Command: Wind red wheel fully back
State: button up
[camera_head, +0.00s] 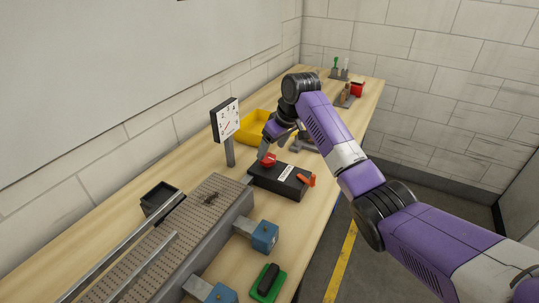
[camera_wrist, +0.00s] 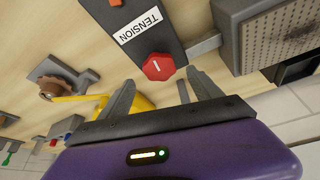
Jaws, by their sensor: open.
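My gripper (camera_head: 268,146) is just above the wheel there. In the wrist view my gripper (camera_wrist: 163,92) has its two fingers spread, with the wheel between and beyond their tips. The fingers appear apart from the wheel. A dial gauge (camera_head: 227,119) with a red needle stands on a post left of the box.
A grey perforated conveyor (camera_head: 180,240) with rails lies at front left, with blue blocks (camera_head: 265,236) beside it. A yellow bin (camera_head: 254,125) stands behind my gripper. An orange lever (camera_head: 307,180) is at the box's right end. A green-based item (camera_head: 266,284) lies in front.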

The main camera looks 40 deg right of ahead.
jog(key=v, duration=0.3)
jog(key=shift+r, duration=0.1)
dwell(0.5)
